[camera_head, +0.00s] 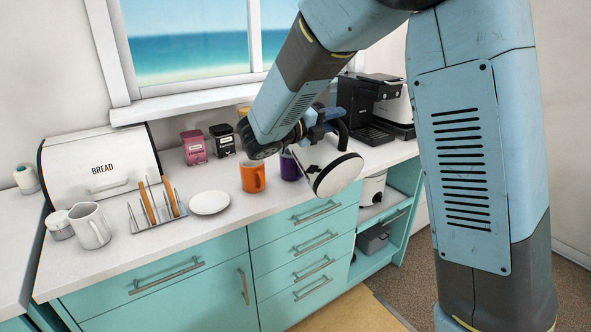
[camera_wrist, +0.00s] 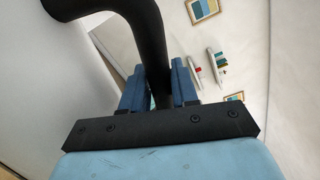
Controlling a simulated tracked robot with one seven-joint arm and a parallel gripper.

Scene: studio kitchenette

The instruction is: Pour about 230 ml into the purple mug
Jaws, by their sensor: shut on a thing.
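The purple mug (camera_head: 289,167) stands on the counter, partly hidden behind a white kettle (camera_head: 338,176) with a black handle. My gripper (camera_head: 326,122) is shut on the kettle's handle. In the wrist view the black handle (camera_wrist: 150,45) passes between the blue fingers of my gripper (camera_wrist: 158,85). The kettle is held in the air and strongly tilted, its round base facing the head camera. Its upper end is close to the purple mug in the head view. I cannot tell the exact spout position, whether liquid flows, or how full the mug is.
An orange mug (camera_head: 252,177) stands just left of the purple mug. A white plate (camera_head: 209,203), a toast rack (camera_head: 158,212), a white pitcher (camera_head: 91,226) and a bread box (camera_head: 100,166) are further left. A black coffee machine (camera_head: 372,105) stands behind at the right.

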